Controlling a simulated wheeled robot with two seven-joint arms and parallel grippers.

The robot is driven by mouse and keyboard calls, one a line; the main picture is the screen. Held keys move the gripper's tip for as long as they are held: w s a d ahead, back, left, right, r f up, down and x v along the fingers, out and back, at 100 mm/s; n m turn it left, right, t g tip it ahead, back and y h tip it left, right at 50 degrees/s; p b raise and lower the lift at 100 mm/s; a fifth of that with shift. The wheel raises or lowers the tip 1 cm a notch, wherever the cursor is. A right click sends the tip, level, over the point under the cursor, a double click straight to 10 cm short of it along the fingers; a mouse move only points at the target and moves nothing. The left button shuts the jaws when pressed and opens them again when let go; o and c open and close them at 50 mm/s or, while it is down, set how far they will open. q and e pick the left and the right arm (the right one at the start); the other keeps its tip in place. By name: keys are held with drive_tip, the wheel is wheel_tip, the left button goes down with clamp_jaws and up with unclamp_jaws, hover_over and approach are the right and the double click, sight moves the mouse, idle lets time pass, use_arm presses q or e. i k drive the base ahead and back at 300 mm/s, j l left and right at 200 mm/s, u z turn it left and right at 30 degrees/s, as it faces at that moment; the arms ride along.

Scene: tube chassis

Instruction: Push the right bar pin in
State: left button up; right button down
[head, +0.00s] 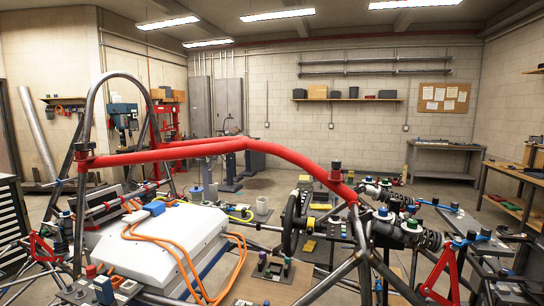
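A red bar (205,149) runs across the tube chassis (93,95), bending down at its right end. A dark pin with a wide head (336,167) stands upright at the bar's right end, with its head above the joint. A similar dark pin (84,150) stands at the bar's left end. How deep either pin sits cannot be told at this size. Neither of my grippers shows in the head view.
A white battery box (155,245) with orange cables (180,250) fills the chassis on the left. A black steering wheel (291,222) sits below the bar. Dampers and coloured-cap parts (411,224) crowd the right side. Space above the right pin looks clear.

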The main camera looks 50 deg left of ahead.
sight(91, 145)
drive_tip(key=k+j+u, duration=0.15)
drive_tip(key=k+u, duration=0.35)
drive_tip(key=k, duration=0.15)
drive_tip(key=i+j+u, duration=0.1)
drive_tip(key=u, duration=0.35)
drive_tip(key=i+j+u, duration=0.1)
drive_tip(key=u, duration=0.35)
drive_tip(key=i+u, duration=0.1)
drive_tip(key=u, duration=0.35)
drive_tip(key=i+j+u, duration=0.1)
drive_tip(key=u, duration=0.35)
drive_tip(key=i+u, duration=0.15)
drive_tip(key=u, duration=0.3)
